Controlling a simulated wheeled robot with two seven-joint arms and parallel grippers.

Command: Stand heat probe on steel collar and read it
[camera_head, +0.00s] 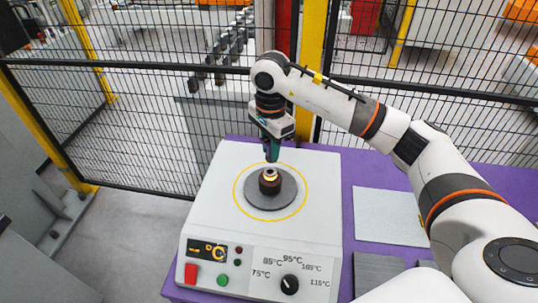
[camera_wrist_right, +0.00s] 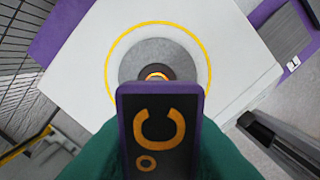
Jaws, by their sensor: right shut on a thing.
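The heat probe (camera_wrist_right: 160,130), a dark block with a purple rim and an orange °C sign, fills the lower middle of the right wrist view. My right gripper (camera_head: 271,155) is shut on it, with green fingers either side in the wrist view. The steel collar (camera_head: 270,184) is a small dark ring with a bright, glowing top, standing on a grey disc (camera_head: 285,194). In the wrist view the collar (camera_wrist_right: 157,75) is partly hidden behind the probe. The gripper is just above the collar; I cannot tell whether the probe touches it. My left gripper is out of view.
The disc sits inside a yellow circle on a white heater box (camera_head: 220,190). Its front has a °C display (camera_head: 207,249), a red button (camera_head: 191,273), a green button (camera_head: 223,280) and a dial (camera_head: 289,284). A grey plate (camera_head: 388,214) lies on the purple table right. Mesh fence stands behind.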

